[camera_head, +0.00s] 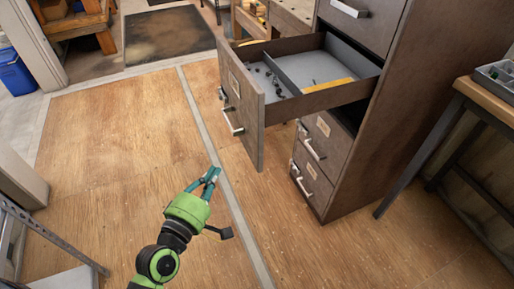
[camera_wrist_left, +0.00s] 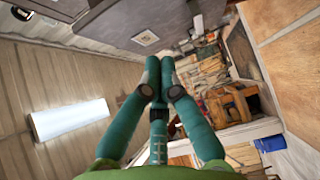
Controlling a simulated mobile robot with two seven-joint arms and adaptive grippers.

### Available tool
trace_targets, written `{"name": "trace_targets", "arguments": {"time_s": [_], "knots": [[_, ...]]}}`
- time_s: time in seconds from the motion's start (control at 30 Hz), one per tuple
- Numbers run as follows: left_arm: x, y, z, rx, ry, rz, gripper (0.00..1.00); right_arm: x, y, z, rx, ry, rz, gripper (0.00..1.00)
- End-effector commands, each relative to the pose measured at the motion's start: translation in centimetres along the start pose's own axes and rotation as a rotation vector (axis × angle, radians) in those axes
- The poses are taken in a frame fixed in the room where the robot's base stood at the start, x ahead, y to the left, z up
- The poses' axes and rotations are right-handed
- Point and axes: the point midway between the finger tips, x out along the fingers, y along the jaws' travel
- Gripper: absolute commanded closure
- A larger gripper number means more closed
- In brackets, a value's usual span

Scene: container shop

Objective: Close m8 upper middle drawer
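The brown drawer (camera_head: 254,124) of a tall cabinet stands pulled far out, its front facing left in the head view. Its front bears a silver handle (camera_head: 232,123) and a label plate. A divider splits its inside, which holds small dark parts and a yellow strip. My left gripper (camera_head: 214,172) is in front of the drawer front, to its lower left in the picture, apart from it. Its teal fingers are together and empty; they also show in the left wrist view (camera_wrist_left: 160,68). My right gripper is in neither view.
The cabinet (camera_head: 375,125) has shut drawers below (camera_head: 325,145) and one above (camera_head: 362,22). A table (camera_head: 492,85) with a grey tray stands at right. The wooden floor (camera_head: 120,130) left of the drawer is clear. A blue bin (camera_head: 15,75) stands at far left.

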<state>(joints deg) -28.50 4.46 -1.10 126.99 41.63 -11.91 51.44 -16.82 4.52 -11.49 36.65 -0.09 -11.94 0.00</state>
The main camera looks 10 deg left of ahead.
Motion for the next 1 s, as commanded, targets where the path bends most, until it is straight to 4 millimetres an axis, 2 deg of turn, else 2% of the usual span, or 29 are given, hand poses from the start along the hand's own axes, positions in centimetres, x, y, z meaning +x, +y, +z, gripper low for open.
{"name": "trace_targets", "arguments": {"time_s": [0.13,0.23,0.63,0.8,1.0], "knots": [[0.6,0.9,0.0,-0.02,0.0,0.022,1.0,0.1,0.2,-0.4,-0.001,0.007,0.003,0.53],[1.9,1.1,0.0,-0.019,0.001,0.023,1.0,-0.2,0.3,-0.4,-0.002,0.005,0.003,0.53],[10.3,1.1,0.0,-0.016,-0.001,0.02,1.0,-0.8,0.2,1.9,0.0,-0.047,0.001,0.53],[11.9,1.1,1.9,-0.019,0.0,0.019,1.0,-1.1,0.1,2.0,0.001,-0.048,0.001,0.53],[12.7,1.1,2.8,-0.015,0.0,0.018,1.0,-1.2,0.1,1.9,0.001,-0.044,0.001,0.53]]}}
